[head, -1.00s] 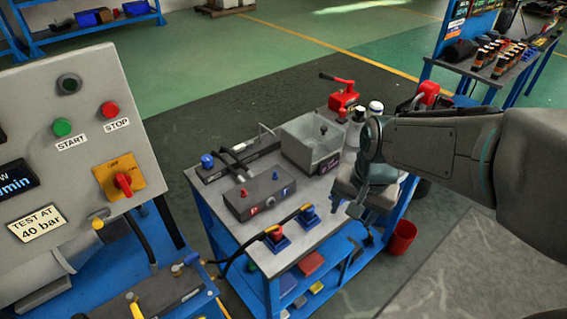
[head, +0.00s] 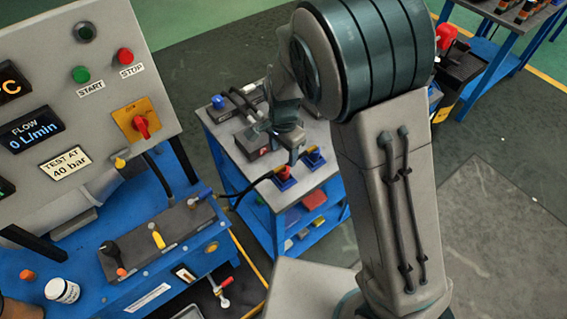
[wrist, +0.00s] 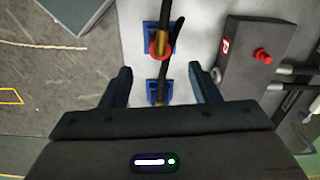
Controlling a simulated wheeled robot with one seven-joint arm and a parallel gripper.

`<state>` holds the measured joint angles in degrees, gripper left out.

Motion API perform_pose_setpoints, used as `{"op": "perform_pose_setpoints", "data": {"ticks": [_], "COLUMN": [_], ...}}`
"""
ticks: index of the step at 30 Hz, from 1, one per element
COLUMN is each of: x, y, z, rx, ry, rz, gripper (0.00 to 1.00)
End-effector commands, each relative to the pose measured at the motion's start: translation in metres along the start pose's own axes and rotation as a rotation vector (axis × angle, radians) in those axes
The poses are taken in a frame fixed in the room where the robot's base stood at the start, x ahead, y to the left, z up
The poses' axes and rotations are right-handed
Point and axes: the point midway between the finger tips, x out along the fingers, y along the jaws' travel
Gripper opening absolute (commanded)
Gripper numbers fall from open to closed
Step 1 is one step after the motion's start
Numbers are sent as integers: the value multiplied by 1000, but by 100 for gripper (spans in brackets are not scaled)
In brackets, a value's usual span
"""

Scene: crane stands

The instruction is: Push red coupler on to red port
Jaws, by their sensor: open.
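The red coupler (head: 284,173) sits in a blue holder on the cart top, with its dark hose running off left. In the wrist view the red coupler's ring (wrist: 159,49) shows just beyond my fingertips. My gripper (wrist: 160,83) is open and empty above the holders; the second blue holder (wrist: 154,92) lies between its fingers in the picture. In the head view my gripper (head: 291,145) is above the cart, close to the red coupler. The red port (wrist: 262,56) stands on the grey block (wrist: 252,80), right of my fingers. My arm hides much of that block in the head view.
The second holder (head: 314,156) stands close beside the red coupler. A blue-knobbed fitting (head: 218,102) is at the cart's back left. The control panel (head: 75,110) and blue bench (head: 170,270) stand left of the cart. Grey floor lies right of my arm.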

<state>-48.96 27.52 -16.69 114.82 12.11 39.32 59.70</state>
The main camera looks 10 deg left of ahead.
Motion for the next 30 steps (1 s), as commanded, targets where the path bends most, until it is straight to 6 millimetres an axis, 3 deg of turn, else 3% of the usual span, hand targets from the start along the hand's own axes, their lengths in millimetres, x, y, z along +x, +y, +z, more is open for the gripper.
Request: {"op": "perform_pose_setpoints", "data": {"ticks": [6, 15, 29, 30], "x": [44, 85, 96, 96], "y": [2, 1, 0, 0], "z": [0, 0, -1, -1], "rx": [0, -1, -1, -1], "ry": [-1, -1, 1, 0], "rz": [6, 2, -1, -1], "gripper": [56, 56, 56, 47]}}
